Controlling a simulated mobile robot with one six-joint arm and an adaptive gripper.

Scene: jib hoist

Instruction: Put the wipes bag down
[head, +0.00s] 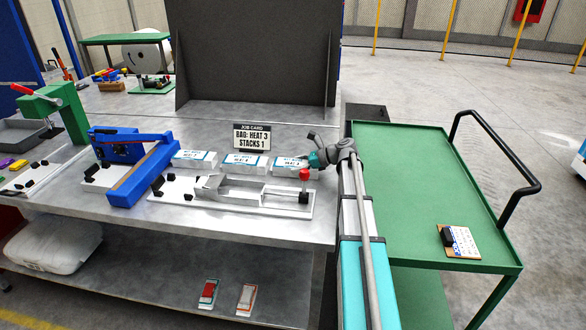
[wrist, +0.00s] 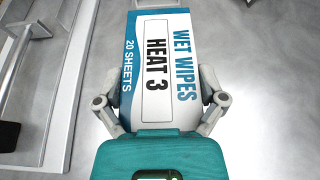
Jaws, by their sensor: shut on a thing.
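The held wipes bag (wrist: 155,60) is white and teal, reading "WET WIPES", "HEAT 3" and "20 SHEETS" in the wrist view. My gripper (wrist: 160,95) is shut on it, one finger on each side of its near end. In the head view this bag (head: 288,162) is at the right end of a row on the bench, partly hidden by my gripper (head: 312,160). I cannot tell whether it touches the bench top. Two similar bags, a middle one (head: 245,161) and a left one (head: 194,159), lie to its left.
A job card (head: 252,138) reads "BAG: HEAT 3, STACKS 1". A metal fixture with a red knob (head: 304,174) stands just in front of the held bag. A blue sealer (head: 140,175) stands to the left. A green cart (head: 420,190) is on the right, mostly clear.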

